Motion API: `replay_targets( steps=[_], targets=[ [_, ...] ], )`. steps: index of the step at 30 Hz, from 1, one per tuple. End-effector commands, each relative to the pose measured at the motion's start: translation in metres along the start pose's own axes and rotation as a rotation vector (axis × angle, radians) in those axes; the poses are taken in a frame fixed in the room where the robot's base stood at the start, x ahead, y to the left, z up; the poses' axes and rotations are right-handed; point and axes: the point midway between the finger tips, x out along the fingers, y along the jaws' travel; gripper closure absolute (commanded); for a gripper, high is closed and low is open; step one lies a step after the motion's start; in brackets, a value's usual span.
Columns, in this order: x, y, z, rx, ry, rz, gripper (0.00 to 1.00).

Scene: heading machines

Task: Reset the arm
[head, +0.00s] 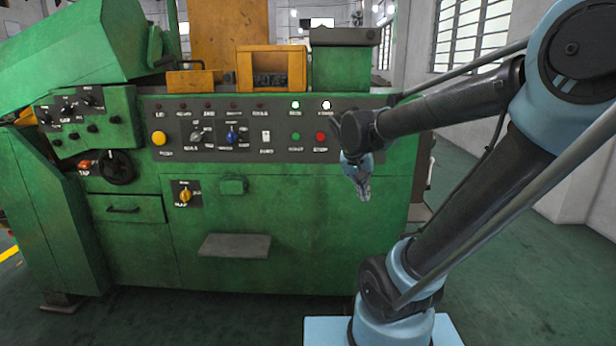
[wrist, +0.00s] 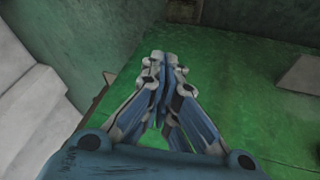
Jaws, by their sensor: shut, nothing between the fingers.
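My gripper (head: 363,192) hangs at the end of my bent arm, in front of the right part of the green heading machine (head: 310,220) in the head view. Its fingers point down, below the control panel (head: 215,133). In the wrist view the fingertips (wrist: 164,58) meet, and the gripper is shut and empty. It appears apart from the red button (head: 320,137) and the green button (head: 296,137), which sit to its left on the panel. A green lamp (head: 295,105) and a white lamp (head: 326,105) are lit above them.
A grey step-like plate (head: 234,245) juts from the machine's lower front. A yellow button (head: 159,138), a black handwheel (head: 116,167) and a yellow knob (head: 185,195) are further left. Open floor (head: 510,235) and a pale wall (head: 530,120) lie to the right.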

Motion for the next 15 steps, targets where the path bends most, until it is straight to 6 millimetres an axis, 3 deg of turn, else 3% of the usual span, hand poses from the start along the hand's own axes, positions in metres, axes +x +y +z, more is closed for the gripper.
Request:
replay_targets(
  steps=[6,15],
  targets=[
    [0.02,0.028,0.068,-0.072,-0.085,-0.079,1.0],
    [0.046,0.037,0.152,-0.17,-0.148,-0.216,1.0]
  ],
)
